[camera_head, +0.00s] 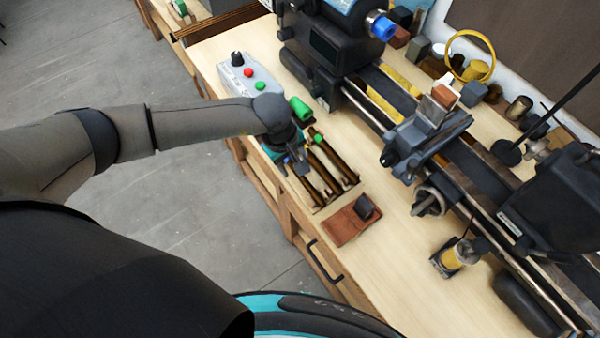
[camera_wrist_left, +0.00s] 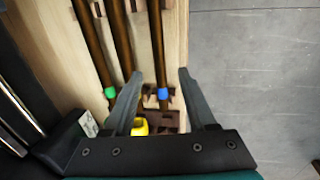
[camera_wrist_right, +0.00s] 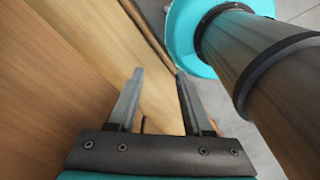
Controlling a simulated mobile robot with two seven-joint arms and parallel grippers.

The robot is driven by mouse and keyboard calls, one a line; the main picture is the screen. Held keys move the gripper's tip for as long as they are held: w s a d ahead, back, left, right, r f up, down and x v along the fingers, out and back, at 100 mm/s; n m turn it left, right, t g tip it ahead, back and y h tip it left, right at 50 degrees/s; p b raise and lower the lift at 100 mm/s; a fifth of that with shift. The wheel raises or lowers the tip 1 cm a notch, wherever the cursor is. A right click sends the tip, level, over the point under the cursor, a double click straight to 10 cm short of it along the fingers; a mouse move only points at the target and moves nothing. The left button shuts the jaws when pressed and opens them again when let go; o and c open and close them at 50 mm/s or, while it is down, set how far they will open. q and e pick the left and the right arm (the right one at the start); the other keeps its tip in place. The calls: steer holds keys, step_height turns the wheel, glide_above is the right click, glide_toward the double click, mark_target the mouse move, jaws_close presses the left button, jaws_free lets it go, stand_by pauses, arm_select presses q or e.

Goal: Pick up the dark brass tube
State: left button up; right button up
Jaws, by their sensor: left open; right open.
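Several dark brown-brass tubes lie side by side on a brown rack (camera_head: 352,183) at the bench's front edge. In the left wrist view one has a green band (camera_wrist_left: 96,55), the middle one ends near a yellow piece (camera_wrist_left: 140,127), and one has a blue band (camera_wrist_left: 156,50). They look alike in colour, so I cannot tell which is the darkest. My left gripper (camera_wrist_left: 160,73) is open above the rack, its fingers on either side of the blue-banded tube. It hides part of the rack in the head view (camera_head: 296,165). My right gripper (camera_wrist_right: 158,72) is open and empty.
A lathe (camera_head: 335,45) runs along the back of the bench. A grey control box (camera_head: 240,73) and a green cylinder (camera_head: 301,108) are near the rack. A brown leather pad (camera_head: 345,226) with a dark block (camera_head: 364,207) lies to its right. Bare bench (camera_head: 385,265) shows beyond the pad.

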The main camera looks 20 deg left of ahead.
arm_select(q)
steer(key=shift+w+d+f, duration=0.1)
steer(key=shift+d+f, duration=0.1)
steer(key=shift+f, duration=0.75)
steer(key=shift+w+d+f, duration=0.1)
steer(key=shift+d+f, duration=0.05)
steer(key=shift+f, duration=0.8)
steer(key=shift+c, duration=0.2)
jaws_close()
